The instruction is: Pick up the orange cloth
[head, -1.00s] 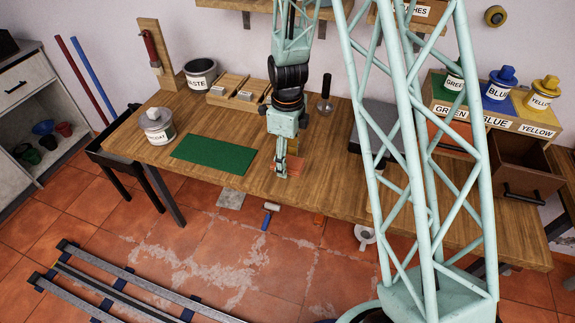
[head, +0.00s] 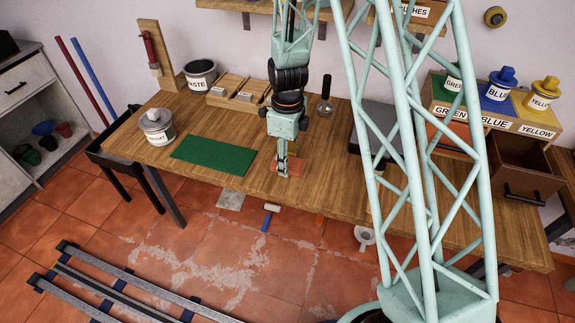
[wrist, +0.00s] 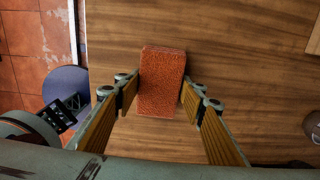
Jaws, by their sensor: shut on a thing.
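The orange cloth (wrist: 162,80) is a rough, reddish-orange, block-like folded piece in the wrist view, between my two fingers. In the head view the orange cloth (head: 292,166) shows beside my fingertips at the front part of the wooden bench. My gripper (wrist: 160,97) is shut on its left and right sides, near its middle. In the head view my gripper (head: 282,170) points down over the bench. I cannot tell whether the cloth touches the bench top or is just above it.
A green mat (head: 214,155) and a grey tin (head: 158,126) lie to the left on the bench (head: 240,183). A waste pot (head: 201,73) and a wooden rack (head: 238,92) stand behind. Labelled paint tins (head: 498,84) stand at the right.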

